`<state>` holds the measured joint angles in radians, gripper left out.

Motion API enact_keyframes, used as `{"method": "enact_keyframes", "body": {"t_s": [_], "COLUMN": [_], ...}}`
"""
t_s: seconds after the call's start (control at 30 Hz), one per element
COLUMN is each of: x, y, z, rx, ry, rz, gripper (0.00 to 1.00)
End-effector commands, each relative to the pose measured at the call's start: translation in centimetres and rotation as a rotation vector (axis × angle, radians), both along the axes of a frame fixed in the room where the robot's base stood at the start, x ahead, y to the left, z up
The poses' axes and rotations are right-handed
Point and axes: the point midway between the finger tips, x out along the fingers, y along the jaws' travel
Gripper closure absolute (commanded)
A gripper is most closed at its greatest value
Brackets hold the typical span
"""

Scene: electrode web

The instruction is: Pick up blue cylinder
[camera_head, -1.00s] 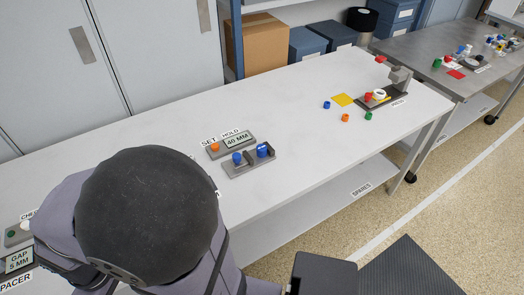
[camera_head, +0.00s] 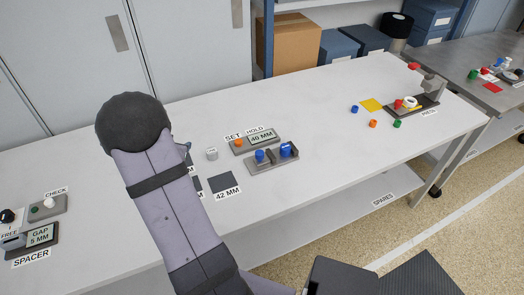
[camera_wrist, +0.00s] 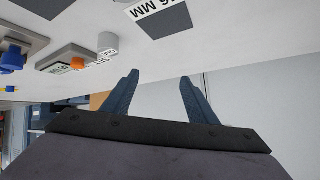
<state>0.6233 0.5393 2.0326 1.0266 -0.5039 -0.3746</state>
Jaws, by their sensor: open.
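Several blue pieces are in the head view. A small blue cylinder (camera_head: 354,109) stands on the white table left of a yellow square. Two more blue pieces, a left one (camera_head: 260,156) and a right one (camera_head: 286,150), sit on a grey fixture (camera_head: 272,166) mid-table. I cannot tell which one the task names. In the wrist view, which is tilted, a blue piece (camera_wrist: 12,59) shows at the left edge. My gripper (camera_wrist: 160,84) is open with nothing between its two dark blue fingers. In the head view my arm mostly hides it.
A grey cylinder (camera_head: 211,154) stands left of the 40 MM set/hold box (camera_head: 255,143) with its orange button. Orange (camera_head: 373,124) and green (camera_head: 397,124) cylinders stand near the press (camera_head: 425,100). The spacer box (camera_head: 40,236) is at far left.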

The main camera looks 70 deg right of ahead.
Motion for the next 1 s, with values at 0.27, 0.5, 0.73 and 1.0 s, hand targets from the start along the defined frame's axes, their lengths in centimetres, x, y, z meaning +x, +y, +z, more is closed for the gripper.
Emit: {"method": "enact_keyframes", "body": {"t_s": [0.27,0.5,0.73,1.0], "x": [-18.7,-26.2,-27.2,-28.2], "y": [-11.6,-12.1,-12.1,-13.5], "z": [-2.8,-3.9,-4.1,-4.8], "rx": [-0.190,-0.230,-0.234,-0.233], "ry": [0.146,0.241,0.252,0.251], "rz": [-0.662,-0.901,-0.932,-0.931], "gripper": [0.47,0.47,0.47,0.47]}}
